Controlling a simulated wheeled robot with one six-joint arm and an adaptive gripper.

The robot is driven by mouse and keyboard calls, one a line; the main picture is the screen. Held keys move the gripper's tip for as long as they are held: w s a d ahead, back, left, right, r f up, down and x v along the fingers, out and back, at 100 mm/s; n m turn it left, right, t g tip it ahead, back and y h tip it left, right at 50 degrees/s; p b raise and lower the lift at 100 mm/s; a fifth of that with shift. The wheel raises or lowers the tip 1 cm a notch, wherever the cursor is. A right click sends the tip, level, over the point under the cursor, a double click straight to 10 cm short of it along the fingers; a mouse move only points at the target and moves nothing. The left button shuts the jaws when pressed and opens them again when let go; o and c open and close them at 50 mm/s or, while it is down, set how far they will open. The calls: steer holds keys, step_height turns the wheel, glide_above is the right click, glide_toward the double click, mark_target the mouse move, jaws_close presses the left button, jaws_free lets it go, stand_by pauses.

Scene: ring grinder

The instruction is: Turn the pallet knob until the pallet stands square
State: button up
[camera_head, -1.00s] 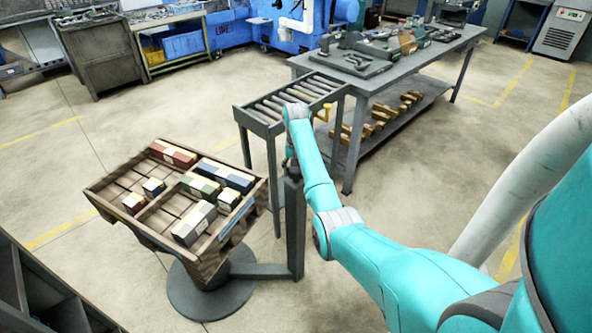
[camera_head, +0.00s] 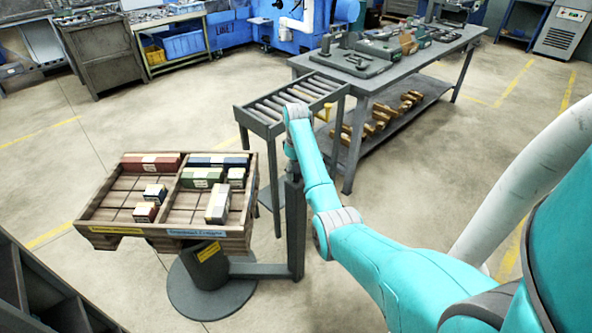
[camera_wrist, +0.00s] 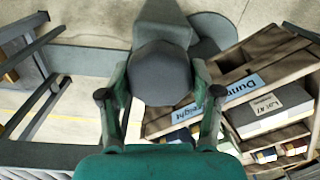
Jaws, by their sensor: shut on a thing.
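The wooden pallet (camera_head: 160,237) stands on a round grey pedestal (camera_head: 205,293) at the left of the head view. Its front edge runs nearly level across the picture, and it carries several coloured boxes. The pallet knob (camera_wrist: 160,75) is a dark grey round knob in the wrist view. My gripper (camera_wrist: 160,98) is shut on this knob, one finger on each side. In the head view the arm hides the knob and the gripper above the grey post (camera_head: 293,225). Part of the pallet (camera_wrist: 285,60) shows at the right of the wrist view.
A roller conveyor (camera_head: 290,103) stands behind the post, beside a grey workbench (camera_head: 400,70) with tools on it. A dark shelf unit (camera_head: 40,290) is at the lower left. Open floor lies behind the pallet.

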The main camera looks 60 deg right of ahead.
steer(key=n, duration=0.4)
steer(key=shift+n, duration=0.3)
steer(key=n, duration=0.4)
steer(key=shift+n, duration=0.3)
steer(key=n, duration=0.4)
steer(key=shift+n, duration=0.3)
steer(key=shift+s+n, duration=0.1)
steer(key=shift+n, duration=1.8)
steer(key=o, duration=1.1)
steer(key=shift+o, duration=0.2)
